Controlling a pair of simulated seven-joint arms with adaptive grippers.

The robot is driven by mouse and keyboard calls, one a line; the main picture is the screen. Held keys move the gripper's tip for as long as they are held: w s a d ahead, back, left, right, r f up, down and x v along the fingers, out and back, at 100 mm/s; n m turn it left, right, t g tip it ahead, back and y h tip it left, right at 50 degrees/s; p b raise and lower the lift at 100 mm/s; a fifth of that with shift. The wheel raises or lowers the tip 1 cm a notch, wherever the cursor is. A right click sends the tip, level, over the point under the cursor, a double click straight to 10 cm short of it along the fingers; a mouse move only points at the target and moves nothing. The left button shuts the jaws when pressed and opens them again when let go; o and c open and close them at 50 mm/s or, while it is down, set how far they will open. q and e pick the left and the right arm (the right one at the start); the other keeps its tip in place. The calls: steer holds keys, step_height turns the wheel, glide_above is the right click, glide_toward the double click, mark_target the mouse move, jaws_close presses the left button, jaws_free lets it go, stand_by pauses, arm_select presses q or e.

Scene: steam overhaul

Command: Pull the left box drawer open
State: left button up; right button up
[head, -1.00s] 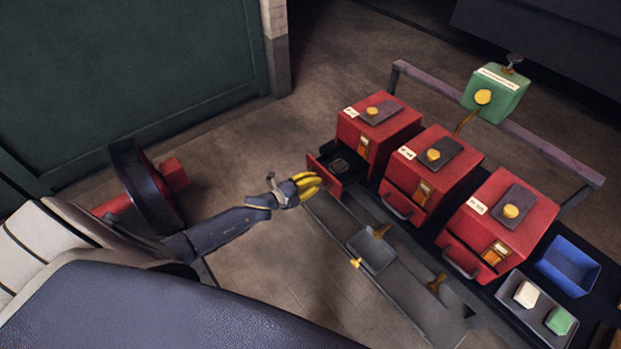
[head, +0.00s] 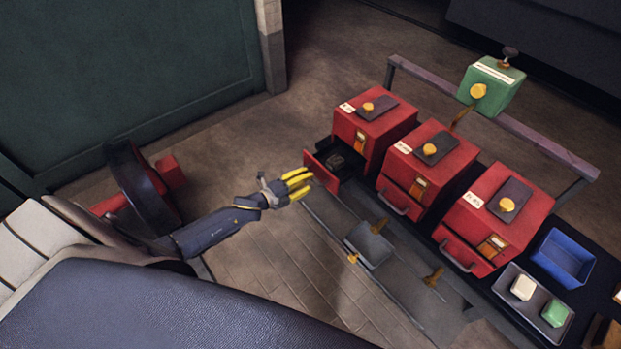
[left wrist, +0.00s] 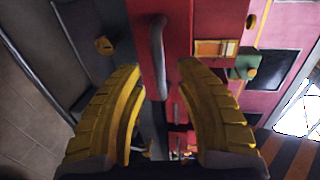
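The left red box (head: 347,128) stands at the left end of the row. Its drawer (head: 322,172) is pulled out to the left, and a small dark object (head: 335,161) lies inside. My left gripper (head: 305,183) is just in front of the drawer front, its yellow fingers apart and empty. In the left wrist view, a grey bar handle (left wrist: 158,58) on a red front lies ahead, between the open fingers (left wrist: 160,75) in the picture, and no finger closes on it. My right gripper is out of view.
Two more red boxes, the middle one (head: 418,165) and the right one (head: 488,222), have shut drawers. A green box (head: 492,88) sits above a rear rail (head: 540,140). A blue bin (head: 566,258) and a grey tray are at right.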

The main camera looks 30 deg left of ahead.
arm_select(q)
steer(key=v, duration=0.9)
steer(key=shift+s, duration=0.15)
steer(key=shift+r, duration=0.1)
